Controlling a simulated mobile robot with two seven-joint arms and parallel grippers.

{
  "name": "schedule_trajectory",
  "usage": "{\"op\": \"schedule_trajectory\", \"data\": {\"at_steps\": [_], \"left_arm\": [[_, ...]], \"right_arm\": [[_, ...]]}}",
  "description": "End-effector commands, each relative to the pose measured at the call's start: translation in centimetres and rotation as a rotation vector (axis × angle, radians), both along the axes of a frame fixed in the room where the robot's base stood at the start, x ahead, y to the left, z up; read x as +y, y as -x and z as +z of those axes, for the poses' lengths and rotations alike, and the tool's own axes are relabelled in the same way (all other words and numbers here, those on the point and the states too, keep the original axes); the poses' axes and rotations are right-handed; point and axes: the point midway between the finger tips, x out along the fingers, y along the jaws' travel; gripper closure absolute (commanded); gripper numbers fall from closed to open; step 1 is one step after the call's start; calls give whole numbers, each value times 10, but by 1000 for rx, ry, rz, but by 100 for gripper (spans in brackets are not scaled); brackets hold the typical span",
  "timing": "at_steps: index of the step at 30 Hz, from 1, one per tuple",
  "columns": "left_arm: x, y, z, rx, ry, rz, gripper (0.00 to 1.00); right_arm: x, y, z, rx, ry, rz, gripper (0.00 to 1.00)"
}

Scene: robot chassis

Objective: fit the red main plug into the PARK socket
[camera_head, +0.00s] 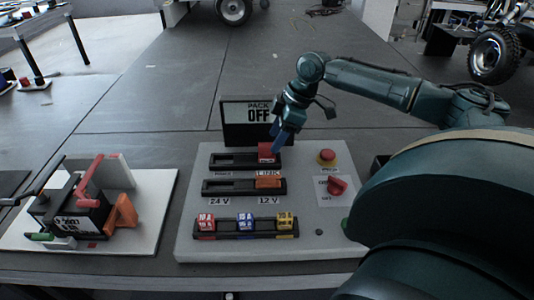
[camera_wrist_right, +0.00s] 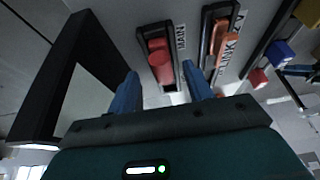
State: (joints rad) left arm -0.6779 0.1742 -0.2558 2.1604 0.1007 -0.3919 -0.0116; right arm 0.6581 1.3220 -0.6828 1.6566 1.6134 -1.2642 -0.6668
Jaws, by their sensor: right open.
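The red main plug (camera_head: 267,152) sits at the right end of the upper black holder (camera_head: 231,160) on the grey panel. It also shows in the wrist view (camera_wrist_right: 160,60), in its black holder beside a MAIN label. My right gripper (camera_head: 279,139) is at the plug, its blue fingers pointing down. In the wrist view the fingers (camera_wrist_right: 161,78) are apart, one on each side of the plug's line; I cannot tell whether they touch it. The left part of the upper holder looks empty. No PARK label is readable. My left gripper is not in view.
An orange LINK plug (camera_head: 268,182) sits in the holder below. Red, blue and yellow blocks (camera_head: 245,221) stand in the front row. The PACK OFF display (camera_head: 248,112) rises behind. A red button (camera_head: 326,156) and red knob (camera_head: 337,186) are right; a battery unit (camera_head: 80,215) is left.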

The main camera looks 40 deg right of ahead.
Motion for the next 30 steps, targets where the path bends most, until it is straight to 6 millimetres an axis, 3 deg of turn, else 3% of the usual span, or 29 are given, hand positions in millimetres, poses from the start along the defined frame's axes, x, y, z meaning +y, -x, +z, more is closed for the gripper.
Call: {"op": "schedule_trajectory", "data": {"at_steps": [7,17,30], "left_arm": [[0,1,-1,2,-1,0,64],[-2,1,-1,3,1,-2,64],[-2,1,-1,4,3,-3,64]], "right_arm": [[14,-9,-33,0,-2,-1,49],[16,-11,-40,-1,1,0,49],[16,-11,-40,0,0,0,84]]}}
